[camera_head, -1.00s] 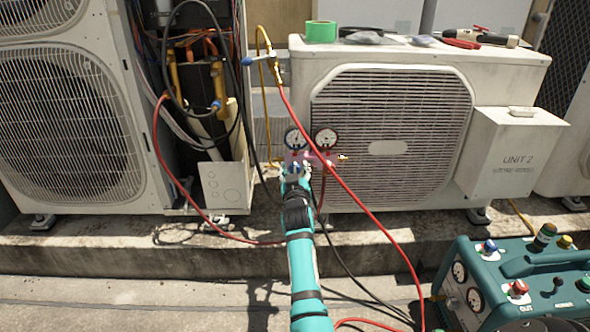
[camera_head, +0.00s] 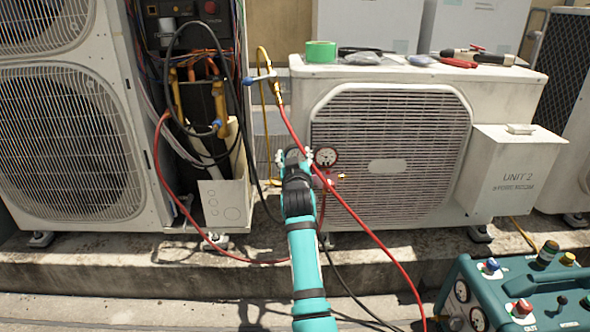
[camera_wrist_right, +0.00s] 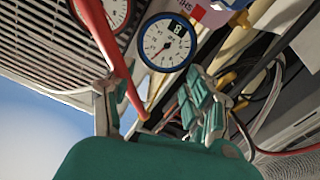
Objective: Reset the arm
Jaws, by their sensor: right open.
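My right arm rises from the bottom centre of the head view. Its gripper (camera_head: 295,157) is in front of the gauge manifold, between the two outdoor units. In the right wrist view the gripper (camera_wrist_right: 155,108) is open, its two fingers wide apart with nothing held between them. The blue-rimmed gauge (camera_wrist_right: 166,42) shows just beyond the fingers there; my gripper hides it in the head view. The red-rimmed gauge (camera_head: 327,157) shows right of the gripper. A red hose (camera_wrist_right: 97,35) passes close to the left finger; contact is unclear. My left gripper is not in view.
A large open condenser (camera_head: 75,140) stands left, and UNIT 2 (camera_head: 390,150) stands right with green tape (camera_head: 321,52) and tools on top. A red hose (camera_head: 375,235) runs down past my arm. A teal machine (camera_head: 510,290) sits lower right. The floor at lower left is clear.

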